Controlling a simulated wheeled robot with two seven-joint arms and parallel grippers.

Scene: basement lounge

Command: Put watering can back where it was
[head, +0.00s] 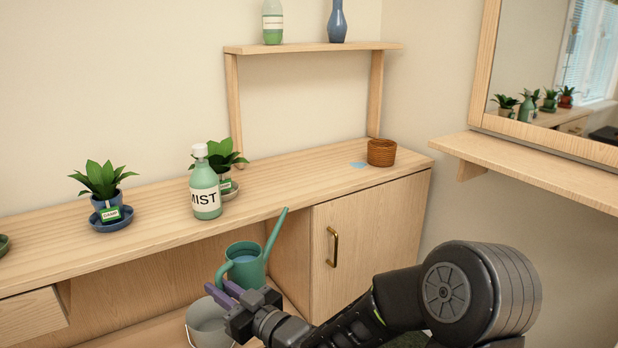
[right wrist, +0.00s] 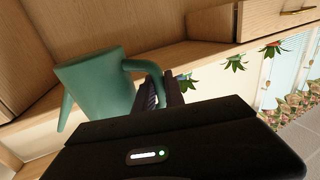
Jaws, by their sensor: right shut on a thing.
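The watering can (head: 246,268) is green with a long spout pointing up to the right and a looped handle on its left. It is in front of the open bay under the wooden counter. In the right wrist view the can (right wrist: 95,88) shows large, tilted in that picture. My right gripper (head: 226,290) has its purple-grey fingers at the can's handle and is shut on it; the fingers also show at the handle in the right wrist view (right wrist: 160,92). Whether the can touches the shelf below is unclear. My left gripper is not in view.
A grey bucket (head: 205,325) stands low beside the can, partly hidden by my gripper. A cabinet door (head: 372,245) is shut right of the bay.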

